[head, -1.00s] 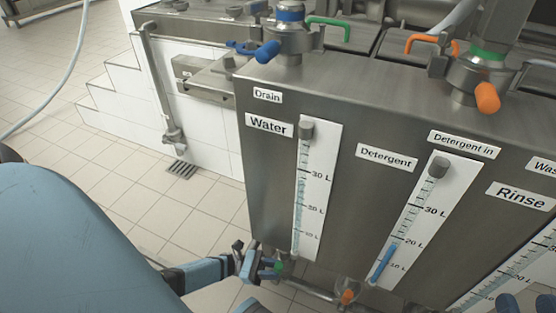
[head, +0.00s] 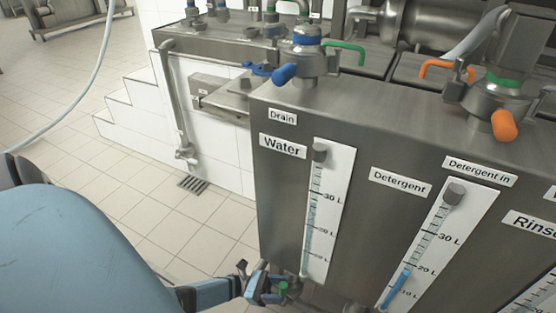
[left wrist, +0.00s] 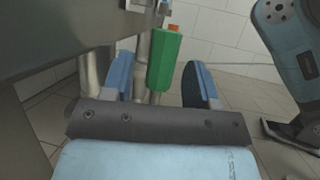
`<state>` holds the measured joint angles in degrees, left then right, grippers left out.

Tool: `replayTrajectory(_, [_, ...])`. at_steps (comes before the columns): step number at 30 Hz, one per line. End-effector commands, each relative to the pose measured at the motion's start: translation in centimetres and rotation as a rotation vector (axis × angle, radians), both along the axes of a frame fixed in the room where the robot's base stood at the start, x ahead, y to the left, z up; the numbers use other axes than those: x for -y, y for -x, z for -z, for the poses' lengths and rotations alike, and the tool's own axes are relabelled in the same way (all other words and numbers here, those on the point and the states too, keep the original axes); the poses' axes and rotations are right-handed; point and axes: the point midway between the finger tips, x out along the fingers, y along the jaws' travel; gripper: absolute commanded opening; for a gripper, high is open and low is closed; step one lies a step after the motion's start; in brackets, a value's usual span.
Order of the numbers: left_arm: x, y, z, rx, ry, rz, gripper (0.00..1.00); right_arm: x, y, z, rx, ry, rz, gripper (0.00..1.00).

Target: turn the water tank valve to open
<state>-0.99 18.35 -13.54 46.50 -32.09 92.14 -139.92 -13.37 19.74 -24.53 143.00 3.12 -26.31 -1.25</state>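The tank with the "Water" label (head: 282,146) fills the right half of the head view. Its level gauge (head: 327,215) is a white upright strip. The green valve handle (head: 283,287) is small under the tank's lower left corner. In the left wrist view the green handle (left wrist: 165,62) is large, on a metal pipe, with an orange piece at its top. My left gripper (head: 270,286) is at this valve, below the tank. In the left wrist view its blue fingers are open, one on each side of the handle, with gaps visible. My right gripper is not seen.
The detergent gauge (head: 423,245) stands to the right of the water gauge. A blue-handled valve (head: 286,74) and an orange-handled one (head: 504,125) sit on top. Tiled floor (head: 150,215) with a drain grate (head: 193,184) is free at the left.

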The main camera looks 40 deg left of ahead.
Motion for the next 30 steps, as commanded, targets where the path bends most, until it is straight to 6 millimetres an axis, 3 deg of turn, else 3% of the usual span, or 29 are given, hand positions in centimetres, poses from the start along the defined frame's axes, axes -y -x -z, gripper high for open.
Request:
replayTrajectory(8, [-0.3, 0.2, 0.2, 0.0, -0.001, 0.001, 0.54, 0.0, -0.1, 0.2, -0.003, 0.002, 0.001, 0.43])
replayTrajectory(24, [-8.1, 4.1, 3.9, -0.003, 0.0, -0.001, 0.54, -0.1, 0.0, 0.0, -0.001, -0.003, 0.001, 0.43])
replayTrajectory(30, [-8.3, 4.7, 4.5, -0.009, 0.014, 0.008, 0.54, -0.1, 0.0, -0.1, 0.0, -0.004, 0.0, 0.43])
